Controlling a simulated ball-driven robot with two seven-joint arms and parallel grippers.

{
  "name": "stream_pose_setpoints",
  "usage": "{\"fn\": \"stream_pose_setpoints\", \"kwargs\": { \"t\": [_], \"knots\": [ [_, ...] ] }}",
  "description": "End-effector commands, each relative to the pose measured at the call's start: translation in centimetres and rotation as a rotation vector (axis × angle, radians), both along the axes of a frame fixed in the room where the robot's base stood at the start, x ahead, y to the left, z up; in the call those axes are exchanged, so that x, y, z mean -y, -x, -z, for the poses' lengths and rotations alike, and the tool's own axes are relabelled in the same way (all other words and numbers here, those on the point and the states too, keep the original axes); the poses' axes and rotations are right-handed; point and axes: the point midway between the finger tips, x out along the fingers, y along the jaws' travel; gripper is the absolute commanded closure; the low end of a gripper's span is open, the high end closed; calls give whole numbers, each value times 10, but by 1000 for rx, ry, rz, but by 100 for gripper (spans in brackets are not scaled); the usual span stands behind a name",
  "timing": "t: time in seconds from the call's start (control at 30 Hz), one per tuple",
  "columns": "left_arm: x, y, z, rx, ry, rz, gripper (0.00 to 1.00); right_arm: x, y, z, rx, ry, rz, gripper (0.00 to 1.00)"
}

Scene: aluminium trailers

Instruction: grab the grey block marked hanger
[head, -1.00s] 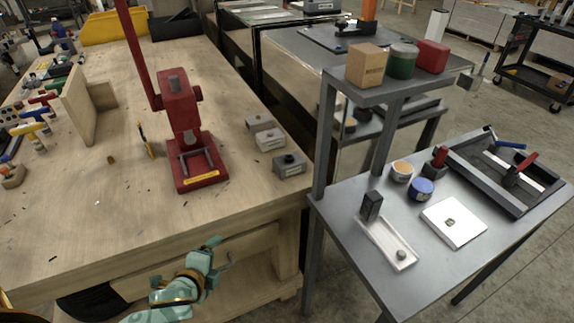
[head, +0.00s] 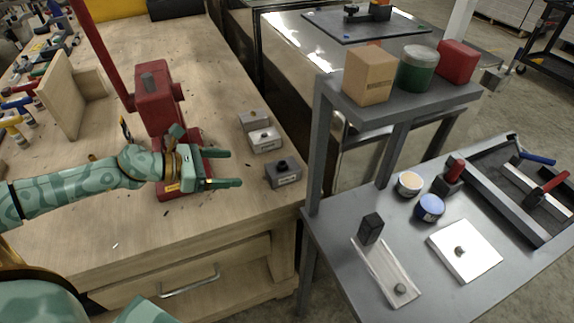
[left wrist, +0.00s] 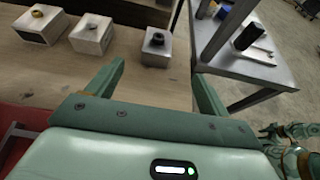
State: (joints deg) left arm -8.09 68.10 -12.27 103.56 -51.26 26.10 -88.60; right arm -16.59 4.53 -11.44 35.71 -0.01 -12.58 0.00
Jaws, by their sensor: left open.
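Three small blocks with knobs stand in a row at the workbench's right edge. The front one is a grey block (head: 283,174) with a dark round knob and a pale label; it also shows in the left wrist view (left wrist: 156,50). The middle block (head: 265,140) is paler, and the back block (head: 252,121) is greyish with a brass knob. I cannot read which label says hanger. My left gripper (head: 237,168) is open and empty, left of the front block, its fingers pointing toward it. In the left wrist view a teal limb of mine (left wrist: 288,147) shows at right; its jaws are unclear.
A red lever press (head: 160,100) stands just behind my left gripper. Right of the bench, a grey metal table (head: 340,235) with a raised shelf (head: 405,104) holds tins, boxes and a tray. A gap separates bench and table.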

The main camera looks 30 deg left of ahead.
Motion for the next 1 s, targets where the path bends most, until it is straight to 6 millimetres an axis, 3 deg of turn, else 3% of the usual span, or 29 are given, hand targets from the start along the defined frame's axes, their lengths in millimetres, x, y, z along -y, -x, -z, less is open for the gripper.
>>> {"fn": "stream_pose_setpoints", "kwargs": {
  "t": [0.27, 0.5, 0.73, 1.0],
  "knots": [
    [29, -34, 17, 6, 5, -2, 20, 1, 20, 7, -31, 2, 0, 64],
    [57, -66, 35, 3, 8, -4, 20, 0, 13, 5, -20, 1, -1, 64],
    [69, -80, 45, 1, 6, -4, 20, 0, 12, 6, -19, 1, -1, 64],
    [90, -109, 63, 0, 7, -3, 20, 0, 13, 11, -21, 1, -1, 64]
  ]
}}
